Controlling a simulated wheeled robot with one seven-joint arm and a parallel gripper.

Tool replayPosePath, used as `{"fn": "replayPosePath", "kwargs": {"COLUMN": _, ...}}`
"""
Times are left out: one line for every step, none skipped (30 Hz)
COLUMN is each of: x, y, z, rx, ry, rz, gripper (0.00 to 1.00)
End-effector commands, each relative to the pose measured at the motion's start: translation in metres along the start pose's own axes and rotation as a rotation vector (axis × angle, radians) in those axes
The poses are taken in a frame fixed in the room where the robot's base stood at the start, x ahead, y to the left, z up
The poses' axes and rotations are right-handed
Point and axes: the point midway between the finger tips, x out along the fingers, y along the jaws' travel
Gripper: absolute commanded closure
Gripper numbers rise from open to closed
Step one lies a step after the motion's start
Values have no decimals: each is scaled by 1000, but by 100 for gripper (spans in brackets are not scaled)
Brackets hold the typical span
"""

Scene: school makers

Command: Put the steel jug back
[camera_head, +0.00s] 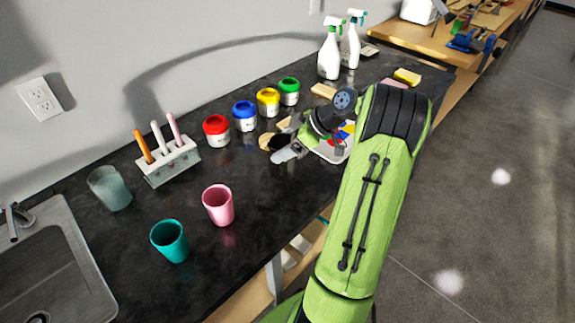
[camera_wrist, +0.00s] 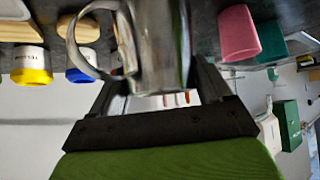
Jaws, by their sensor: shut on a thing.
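The steel jug (camera_wrist: 162,45) is a shiny metal cylinder with a loop handle on its left side in the wrist view. My gripper (camera_wrist: 160,78) is shut on it, one dark finger on each side of the body. The jug's top and bottom ends are not both in view. In the head view my gripper (camera_head: 296,140) is low over the dark counter (camera_head: 255,205), beside the paint pots. There the arm and wrist hide part of the jug, and I cannot tell whether it touches the counter.
Red (camera_head: 216,130), blue (camera_head: 245,115), yellow (camera_head: 268,101) and green (camera_head: 289,91) pots stand behind my gripper. A pink cup (camera_head: 218,205) and a teal cup (camera_head: 170,241) stand at front left. A white tray (camera_head: 327,153) lies right of the gripper.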

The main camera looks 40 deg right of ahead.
Motion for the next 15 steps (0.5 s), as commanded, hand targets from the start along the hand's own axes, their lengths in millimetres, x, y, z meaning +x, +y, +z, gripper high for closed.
{"fn": "replayPosePath", "kwargs": {"x": 6, "y": 0, "z": 6, "rx": 1, "ry": 1, "rz": -1, "gripper": 91}}
{"fn": "replayPosePath", "kwargs": {"x": 10, "y": -1, "z": 9, "rx": 0, "ry": 1, "rz": -2, "gripper": 91}}
{"fn": "replayPosePath", "kwargs": {"x": 16, "y": -1, "z": 15, "rx": 1, "ry": 2, "rz": -3, "gripper": 91}}
{"fn": "replayPosePath", "kwargs": {"x": 21, "y": -1, "z": 20, "rx": 1, "ry": 2, "rz": -3, "gripper": 91}}
{"fn": "replayPosePath", "kwargs": {"x": 25, "y": -1, "z": 25, "rx": 1, "ry": 1, "rz": -3, "gripper": 91}}
{"fn": "replayPosePath", "kwargs": {"x": 30, "y": -1, "z": 30, "rx": 1, "ry": 1, "rz": -3, "gripper": 91}}
{"fn": "replayPosePath", "kwargs": {"x": 32, "y": -1, "z": 32, "rx": 0, "ry": 1, "rz": -2, "gripper": 91}}
{"fn": "replayPosePath", "kwargs": {"x": 34, "y": -1, "z": 34, "rx": -1, "ry": 1, "rz": -1, "gripper": 91}}
{"fn": "replayPosePath", "kwargs": {"x": 33, "y": -1, "z": 34, "rx": -2, "ry": 1, "rz": 0, "gripper": 91}}
{"fn": "replayPosePath", "kwargs": {"x": 33, "y": -1, "z": 33, "rx": -2, "ry": 1, "rz": 1, "gripper": 91}}
{"fn": "replayPosePath", "kwargs": {"x": 32, "y": -1, "z": 32, "rx": -2, "ry": 1, "rz": 1, "gripper": 91}}
{"fn": "replayPosePath", "kwargs": {"x": 32, "y": -1, "z": 32, "rx": -2, "ry": 1, "rz": 1, "gripper": 91}}
{"fn": "replayPosePath", "kwargs": {"x": 32, "y": -1, "z": 32, "rx": -2, "ry": 1, "rz": 1, "gripper": 91}}
{"fn": "replayPosePath", "kwargs": {"x": 32, "y": -1, "z": 32, "rx": -2, "ry": 1, "rz": 1, "gripper": 91}}
{"fn": "replayPosePath", "kwargs": {"x": 32, "y": -1, "z": 33, "rx": -2, "ry": 1, "rz": 1, "gripper": 91}}
